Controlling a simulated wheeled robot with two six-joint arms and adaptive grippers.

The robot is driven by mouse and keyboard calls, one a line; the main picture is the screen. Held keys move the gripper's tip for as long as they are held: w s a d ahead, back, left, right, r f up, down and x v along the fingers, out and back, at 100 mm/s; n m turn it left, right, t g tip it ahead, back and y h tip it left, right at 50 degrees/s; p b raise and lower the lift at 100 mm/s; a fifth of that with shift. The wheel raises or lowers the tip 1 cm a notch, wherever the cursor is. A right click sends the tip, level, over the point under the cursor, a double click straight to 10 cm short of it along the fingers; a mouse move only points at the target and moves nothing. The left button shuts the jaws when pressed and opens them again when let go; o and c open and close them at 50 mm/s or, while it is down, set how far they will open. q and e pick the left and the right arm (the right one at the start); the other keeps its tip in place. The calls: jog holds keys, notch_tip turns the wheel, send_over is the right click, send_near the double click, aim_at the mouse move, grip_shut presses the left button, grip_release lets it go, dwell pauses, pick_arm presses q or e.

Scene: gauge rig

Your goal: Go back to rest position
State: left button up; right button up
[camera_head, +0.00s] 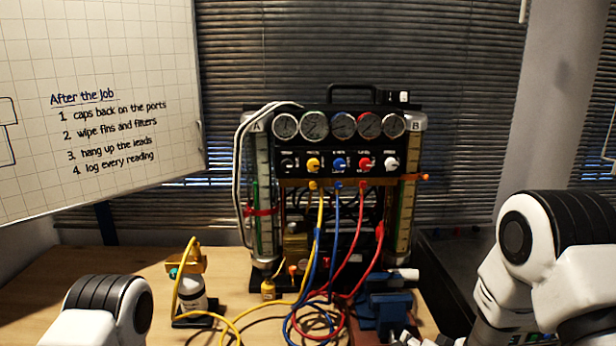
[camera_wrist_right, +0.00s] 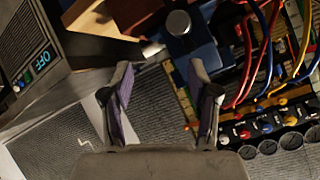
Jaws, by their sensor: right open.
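My right gripper (camera_wrist_right: 161,72) is open in the right wrist view, with nothing between its two fingers. Beyond its fingertips is a blue vise (camera_wrist_right: 193,48) with a round metal end. In the head view the blue vise (camera_head: 385,304) stands on the table in front of the gauge rig (camera_head: 340,160), and my right arm comes in at the lower right. Part of my left arm shows at the lower left. My left gripper is out of the picture.
Yellow, blue and red hoses (camera_head: 325,270) hang from the rig and loop over the wooden table (camera_head: 140,262). A small bottle (camera_head: 191,297) stands on the left. A whiteboard (camera_head: 100,100) hangs at upper left.

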jog(key=s+f+g, duration=0.4)
jog(key=s+f, duration=0.7)
jog(key=f, duration=0.2)
jog(key=s+f+n+g, duration=0.2)
jog(key=s+f+g, duration=0.1)
jog(key=s, duration=0.9)
jog(key=s+f+n+g, duration=0.3)
jog(key=s+g, duration=0.1)
jog(key=s, duration=0.9)
jog(key=shift+s+d+g, duration=0.15)
jog(key=shift+d+g, duration=0.1)
jog(key=shift+g, duration=0.05)
